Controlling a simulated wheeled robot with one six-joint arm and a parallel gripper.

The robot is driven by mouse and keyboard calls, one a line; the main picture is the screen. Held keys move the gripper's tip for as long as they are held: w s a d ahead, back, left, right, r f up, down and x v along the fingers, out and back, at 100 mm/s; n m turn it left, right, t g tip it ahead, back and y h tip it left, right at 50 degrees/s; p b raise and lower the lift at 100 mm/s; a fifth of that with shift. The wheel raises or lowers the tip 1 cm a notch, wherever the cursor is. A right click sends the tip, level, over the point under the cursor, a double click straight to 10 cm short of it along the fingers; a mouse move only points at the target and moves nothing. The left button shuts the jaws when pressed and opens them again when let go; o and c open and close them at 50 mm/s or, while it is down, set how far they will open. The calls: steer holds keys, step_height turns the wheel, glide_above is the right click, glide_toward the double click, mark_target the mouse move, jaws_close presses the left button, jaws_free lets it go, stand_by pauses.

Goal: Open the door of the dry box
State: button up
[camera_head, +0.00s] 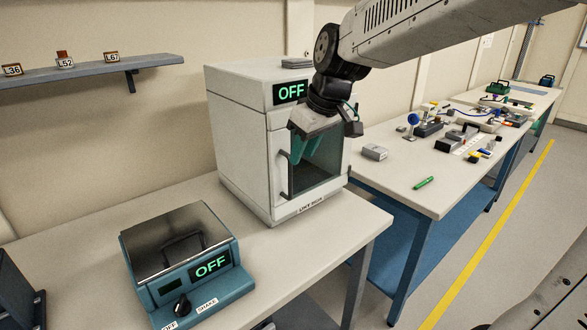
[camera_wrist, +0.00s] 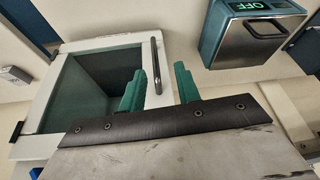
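The dry box (camera_head: 240,145) is a white cabinet on the near bench, with a green OFF display on its upper front. Its door (camera_head: 318,178) has a dark window and looks shut. A dark bar handle (camera_head: 284,172) runs upright along the door's left edge. My gripper (camera_head: 312,146) is in front of the door, with its teal fingers apart. In the wrist view, the handle (camera_wrist: 156,66) appears between the two fingertips of my gripper (camera_wrist: 160,78), nearer the left one. Contact is not visible, and the depth between fingers and handle is hard to tell.
A teal shaker-like device (camera_head: 185,265) with a metal lid, knob and OFF display stands front left of the box. A second bench (camera_head: 400,185) at right carries a grey block, a green pen and several small parts. A wall shelf (camera_head: 95,72) holds labelled items.

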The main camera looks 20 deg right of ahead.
steer(key=w, duration=0.3)
glide_above(290, 195)
steer(key=f, duration=0.5)
steer(key=w+f, duration=0.1)
steer(key=f, duration=0.1)
steer(key=shift+d+f, duration=0.15)
steer(key=shift+f, duration=0.05)
